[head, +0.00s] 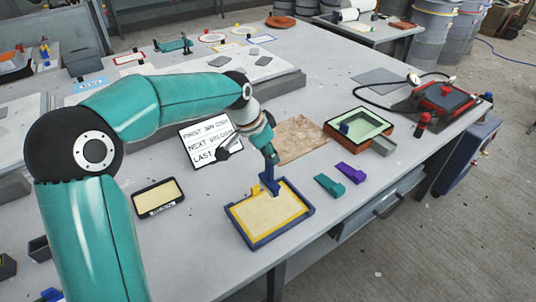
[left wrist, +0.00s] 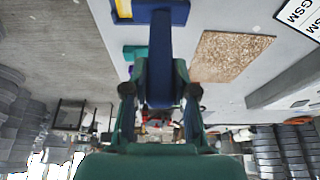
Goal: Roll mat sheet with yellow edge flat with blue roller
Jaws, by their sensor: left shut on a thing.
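The mat sheet with the yellow edge (head: 268,214) lies in a shallow blue-framed tray (head: 248,240) near the table's front edge. My left gripper (head: 270,157) is shut on the upright handle of the blue roller (head: 271,182), above the tray's far side. The roller's lower end is at the far edge of the sheet; I cannot tell whether it touches. In the left wrist view the blue roller (left wrist: 160,45) sits between the fingers of my left gripper (left wrist: 160,92), and a bit of yellow shows at the top. My right gripper is not in view.
A brown board (head: 302,138) lies behind the tray, beside a lettered white sign (head: 205,140). Green (head: 329,185) and purple (head: 350,172) tools lie to the right, near a green-lined box (head: 360,126). A black-framed pad (head: 158,196) lies left. Bare table surrounds the tray.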

